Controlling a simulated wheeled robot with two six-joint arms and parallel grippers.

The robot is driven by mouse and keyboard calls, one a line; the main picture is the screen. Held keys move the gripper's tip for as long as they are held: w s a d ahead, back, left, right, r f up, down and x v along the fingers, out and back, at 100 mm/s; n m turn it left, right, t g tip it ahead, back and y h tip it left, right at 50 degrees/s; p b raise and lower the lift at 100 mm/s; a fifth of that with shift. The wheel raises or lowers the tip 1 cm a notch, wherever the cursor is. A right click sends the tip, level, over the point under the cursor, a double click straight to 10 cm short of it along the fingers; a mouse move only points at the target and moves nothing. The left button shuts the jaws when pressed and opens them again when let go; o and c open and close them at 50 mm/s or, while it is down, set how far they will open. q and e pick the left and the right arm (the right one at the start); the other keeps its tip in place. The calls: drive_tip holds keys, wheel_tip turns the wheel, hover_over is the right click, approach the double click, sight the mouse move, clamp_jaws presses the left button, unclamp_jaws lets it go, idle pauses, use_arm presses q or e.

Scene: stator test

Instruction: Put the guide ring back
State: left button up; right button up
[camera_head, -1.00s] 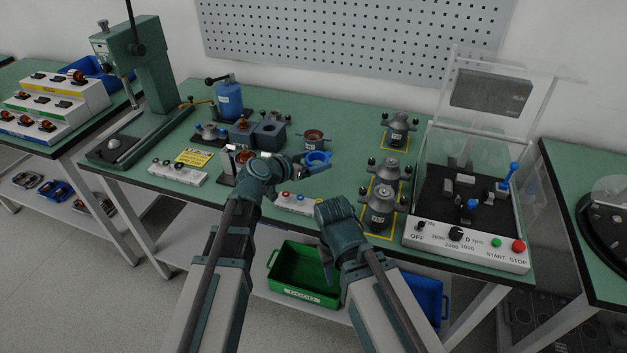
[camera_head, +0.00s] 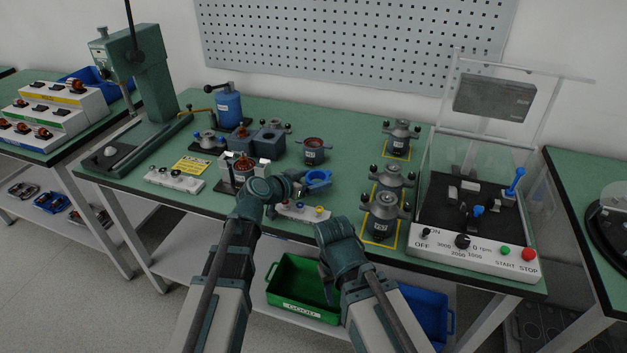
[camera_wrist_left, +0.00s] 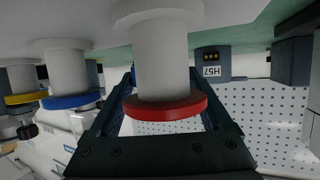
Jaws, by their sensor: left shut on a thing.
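My left gripper (camera_head: 302,184) is shut on a blue ring (camera_head: 318,179), the likely guide ring, over the front of the green bench. The ring hangs just above and behind a white rack (camera_head: 292,213) at the front edge. In the left wrist view, a grey post with a red collar (camera_wrist_left: 165,107) stands in front of the left gripper's fingers and hides most of what they hold. Posts with a blue collar (camera_wrist_left: 71,101) and a yellow collar (camera_wrist_left: 25,98) are beside it. My right gripper (camera_head: 326,280) is low in front of the bench; its jaws are unclear.
A copper-wound stator in a fixture (camera_head: 243,170) stands left of the left gripper. Another stator (camera_head: 315,150) stands behind it. Several grey housings (camera_head: 384,226) stand at right, beside the clear-covered tester (camera_head: 472,252). A green bin (camera_head: 300,285) is below the bench.

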use_arm(q)
drive_tip(key=shift+s+f+b, duration=0.15)
drive_tip(key=shift+f+b, duration=0.2)
drive_tip(key=shift+f, duration=0.1)
drive_tip(key=o, duration=1.1)
drive_tip(key=shift+o, duration=0.2)
drive_tip(key=shift+w+r+p, duration=0.2)
drive_tip(key=shift+r+p, duration=0.3)
drive_tip(key=shift+p, duration=0.05)
drive_tip(key=shift+r+p, duration=0.5)
drive_tip(key=shift+r, duration=0.05)
drive_tip(key=p+v, duration=0.1)
drive_tip(key=v, duration=0.3)
drive_tip(key=p+v, duration=0.1)
drive_tip(key=v, duration=0.2)
drive_tip(key=p+v, duration=0.2)
drive_tip(key=v, duration=0.2)
drive_tip(key=shift+s+a+f, duration=0.25)
drive_tip(key=shift+s+a, duration=0.1)
drive_tip(key=shift+s, duration=0.05)
